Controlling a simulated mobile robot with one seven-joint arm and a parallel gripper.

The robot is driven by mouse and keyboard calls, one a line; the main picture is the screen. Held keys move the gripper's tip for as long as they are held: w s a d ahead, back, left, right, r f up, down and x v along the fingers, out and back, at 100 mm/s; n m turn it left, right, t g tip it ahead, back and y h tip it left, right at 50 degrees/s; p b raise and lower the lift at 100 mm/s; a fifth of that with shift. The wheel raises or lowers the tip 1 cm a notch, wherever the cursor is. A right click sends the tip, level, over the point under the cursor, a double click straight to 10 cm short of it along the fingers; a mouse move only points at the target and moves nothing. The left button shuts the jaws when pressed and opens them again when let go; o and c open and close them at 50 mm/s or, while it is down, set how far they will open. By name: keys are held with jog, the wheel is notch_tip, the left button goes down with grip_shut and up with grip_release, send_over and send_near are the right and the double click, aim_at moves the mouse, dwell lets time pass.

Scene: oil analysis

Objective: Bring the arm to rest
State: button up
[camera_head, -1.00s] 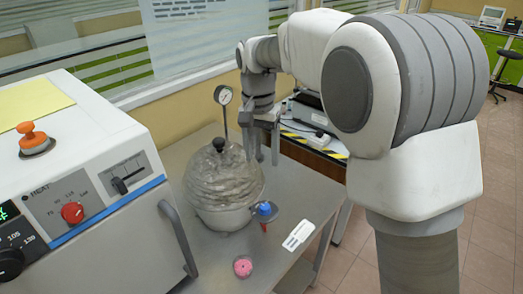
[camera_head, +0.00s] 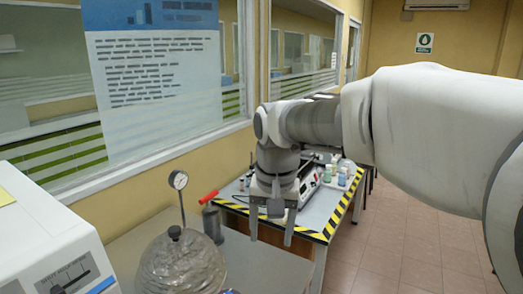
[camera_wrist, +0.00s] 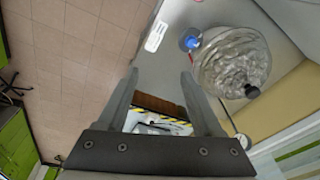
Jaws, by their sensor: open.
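My gripper (camera_head: 271,224) hangs from my arm in the head view, fingers pointing down and apart, with nothing between them. It is in front of the table with the yellow-black striped edge and to the right of the round silvery vessel (camera_head: 182,265). In the wrist view my gripper (camera_wrist: 160,85) also shows two spread, empty fingers. The vessel shows there too, at the upper right, apart from the fingers.
A gauge (camera_head: 179,180) on a thin stem rises by the vessel. A white machine (camera_head: 45,240) stands at the left. The striped table (camera_head: 318,222) holds bottles (camera_head: 335,172) and equipment. A window wall runs along the left. Tiled floor (camera_head: 385,250) is open at the right.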

jog(key=s+d+f+n+t, duration=0.1)
jog(key=s+d+t, duration=0.2)
jog(key=s+d, duration=0.9)
jog(key=shift+s+d+f+n+t, duration=0.2)
jog(key=shift+s+f+n+t, duration=0.15)
jog(key=shift+s, duration=1.95)
